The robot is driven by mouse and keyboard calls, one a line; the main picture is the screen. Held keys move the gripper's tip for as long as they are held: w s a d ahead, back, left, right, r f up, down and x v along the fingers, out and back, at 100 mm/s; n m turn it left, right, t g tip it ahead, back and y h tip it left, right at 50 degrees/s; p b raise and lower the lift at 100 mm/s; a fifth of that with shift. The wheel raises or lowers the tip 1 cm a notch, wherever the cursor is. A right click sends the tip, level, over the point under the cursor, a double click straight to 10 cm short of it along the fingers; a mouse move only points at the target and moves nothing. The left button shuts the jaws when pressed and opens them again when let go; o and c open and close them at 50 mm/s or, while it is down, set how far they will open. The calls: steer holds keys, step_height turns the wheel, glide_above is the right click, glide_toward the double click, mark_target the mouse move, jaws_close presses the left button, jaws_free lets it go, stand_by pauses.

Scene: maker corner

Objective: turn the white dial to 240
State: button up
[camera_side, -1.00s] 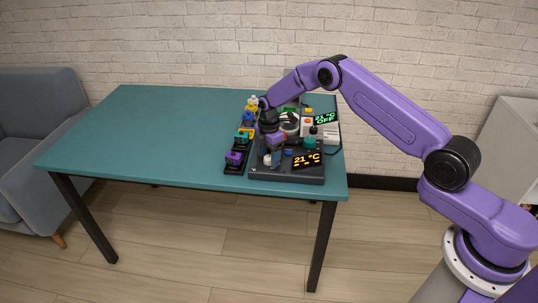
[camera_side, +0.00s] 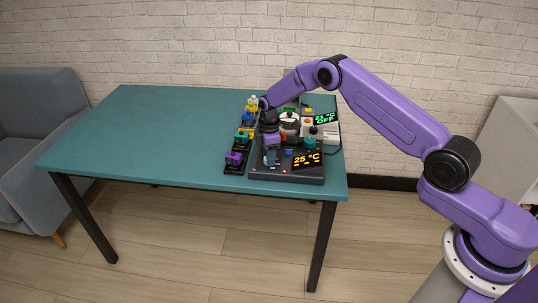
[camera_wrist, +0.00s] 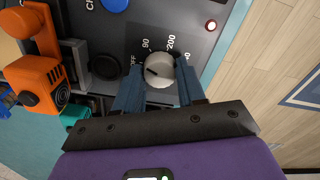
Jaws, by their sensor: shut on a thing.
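The white dial (camera_wrist: 159,70) sits on a dark control panel (camera_wrist: 185,20) in the wrist view. Its dark mark is on the left side, near the printed OFF; 90 and 200 are printed above it. My gripper (camera_wrist: 157,86) is shut on the dial, with one blue finger on each side. In the side view my gripper (camera_side: 271,154) reaches down onto the dark unit (camera_side: 285,176), and the dial is hidden there. The unit's amber display (camera_side: 306,160) reads 25 °C.
A row of small coloured pieces, with a purple one (camera_side: 234,158) nearest, stands left of the unit. A green display (camera_side: 325,117) is behind. An orange object (camera_wrist: 35,80) is close left of my fingers. The left of the teal table (camera_side: 150,135) is clear.

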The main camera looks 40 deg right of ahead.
steer(key=m, duration=0.3)
steer(key=shift+m, duration=0.4)
steer(key=m, duration=0.3)
steer(key=shift+m, duration=0.3)
steer(key=m, duration=0.3)
steer(key=shift+m, duration=0.3)
steer(key=m, duration=0.9)
steer(key=shift+m, duration=2.7)
steer(key=o, duration=1.1)
steer(key=shift+c, duration=0.2)
